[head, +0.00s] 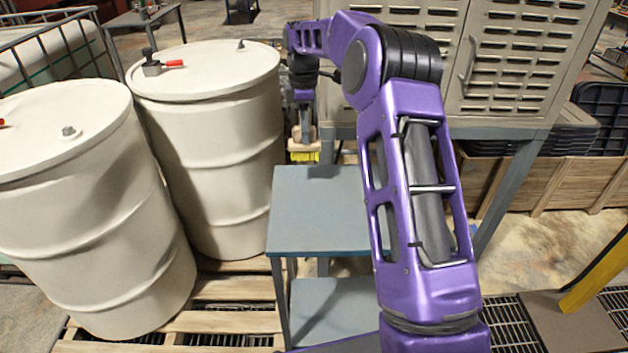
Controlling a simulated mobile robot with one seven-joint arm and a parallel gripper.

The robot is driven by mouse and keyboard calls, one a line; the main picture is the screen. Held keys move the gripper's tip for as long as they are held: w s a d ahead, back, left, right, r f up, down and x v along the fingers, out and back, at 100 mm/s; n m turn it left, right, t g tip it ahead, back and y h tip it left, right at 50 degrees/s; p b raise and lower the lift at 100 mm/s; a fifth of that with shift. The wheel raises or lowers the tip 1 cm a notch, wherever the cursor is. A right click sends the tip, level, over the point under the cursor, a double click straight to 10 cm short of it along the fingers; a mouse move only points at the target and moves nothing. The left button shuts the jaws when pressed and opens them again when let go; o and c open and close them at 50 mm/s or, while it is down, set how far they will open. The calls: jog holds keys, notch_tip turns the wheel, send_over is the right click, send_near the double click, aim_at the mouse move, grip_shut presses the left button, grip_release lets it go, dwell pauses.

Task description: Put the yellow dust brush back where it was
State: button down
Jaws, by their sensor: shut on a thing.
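The yellow dust brush (304,156) has a pale block and yellow bristles. It hangs upright, bristles down, from my gripper (304,108), which is shut on it. The brush shows just past the far edge of a small blue-grey two-level table (318,225), between the right white drum and the grey cabinet. My arm and gripper partly hide the brush's handle. I cannot tell whether the bristles touch anything.
Two white drums (208,150) (85,215) stand on a wooden pallet (235,290) at left. A tool with a red handle (165,65) lies on the right drum. A grey louvred cabinet (530,65) stands at right. The table's visible top is bare.

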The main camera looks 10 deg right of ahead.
jog(key=shift+w+d, duration=0.1)
jog(key=shift+d, duration=0.05)
jog(key=shift+d+f, duration=0.1)
jog(key=shift+f, duration=0.1)
notch_tip(320, 180, down, 10)
jog(key=shift+r, duration=0.25)
jog(key=shift+f+b, duration=0.2)
jog(key=shift+b, duration=0.15)
jog(key=c, duration=0.6)
grip_release()
notch_tip(320, 180, up, 12)
jog(key=shift+r+p, duration=0.2)
jog(key=shift+p, duration=0.15)
